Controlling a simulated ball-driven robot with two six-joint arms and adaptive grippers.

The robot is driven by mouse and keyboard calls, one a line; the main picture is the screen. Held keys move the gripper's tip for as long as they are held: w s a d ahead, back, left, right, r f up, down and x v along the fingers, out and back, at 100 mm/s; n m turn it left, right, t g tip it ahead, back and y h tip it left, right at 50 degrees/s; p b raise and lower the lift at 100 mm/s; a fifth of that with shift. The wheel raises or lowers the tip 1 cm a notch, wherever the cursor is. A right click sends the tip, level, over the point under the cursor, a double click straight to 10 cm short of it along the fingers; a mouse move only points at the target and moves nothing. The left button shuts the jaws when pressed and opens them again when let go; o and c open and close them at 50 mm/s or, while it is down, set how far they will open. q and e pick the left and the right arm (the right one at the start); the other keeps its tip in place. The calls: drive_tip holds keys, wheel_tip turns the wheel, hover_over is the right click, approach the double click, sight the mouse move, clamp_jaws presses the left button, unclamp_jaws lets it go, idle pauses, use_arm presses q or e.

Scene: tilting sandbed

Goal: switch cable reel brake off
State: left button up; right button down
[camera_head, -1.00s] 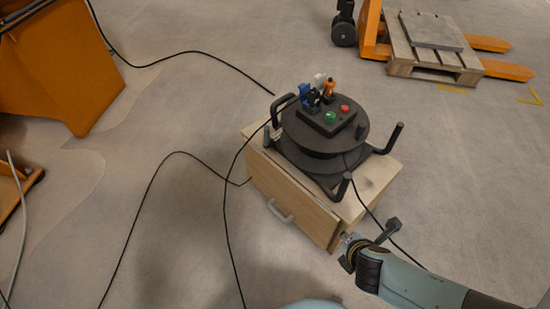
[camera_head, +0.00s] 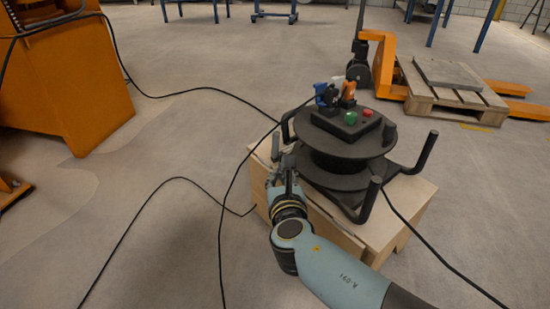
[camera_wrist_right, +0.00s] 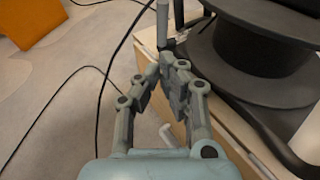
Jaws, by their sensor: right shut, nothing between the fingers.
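The black cable reel (camera_head: 345,151) stands upright on a wooden cabinet (camera_head: 402,207). Its top carries a dark control box (camera_head: 338,127) with a green button (camera_head: 350,118), a red button (camera_head: 367,112), and blue (camera_head: 325,96) and orange (camera_head: 347,92) parts. My right gripper (camera_head: 283,155) is at the reel's left side, below the upper disc. In the right wrist view its fingers (camera_wrist_right: 172,70) are shut with nothing between them, left of the reel drum (camera_wrist_right: 245,55). A grey upright rod (camera_wrist_right: 162,25) shows just beyond them. I cannot make out which part is the brake. My left gripper is out of view.
Black bar handles (camera_head: 424,150) stick up from the reel's frame. Black cable (camera_head: 226,195) loops across the floor at left. An orange cabinet (camera_head: 70,80) stands at far left. A pallet (camera_head: 450,100) on an orange pallet truck is behind right. Floor at left is mostly free.

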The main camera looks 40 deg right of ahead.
sight(273, 145)
drive_tip(key=x, duration=0.3)
drive_tip(key=b+x, duration=0.1)
drive_tip(key=x, duration=0.2)
drive_tip(key=b+x, duration=0.1)
drive_tip(key=x, duration=0.2)
drive_tip(key=shift+d+r, duration=0.1)
drive_tip(key=shift+r, duration=0.3)
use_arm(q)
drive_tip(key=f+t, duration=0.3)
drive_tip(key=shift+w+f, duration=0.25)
use_arm(e)
drive_tip(key=shift+w+d+r, duration=0.1)
drive_tip(key=shift+w+d, duration=0.1)
drive_tip(key=shift+w, duration=0.15)
drive_tip(key=shift+w+d+r, duration=0.15)
drive_tip(key=shift+w+r, duration=0.15)
drive_tip(key=shift+w, duration=0.35)
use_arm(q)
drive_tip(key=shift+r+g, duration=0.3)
use_arm(e)
drive_tip(key=shift+w, duration=0.1)
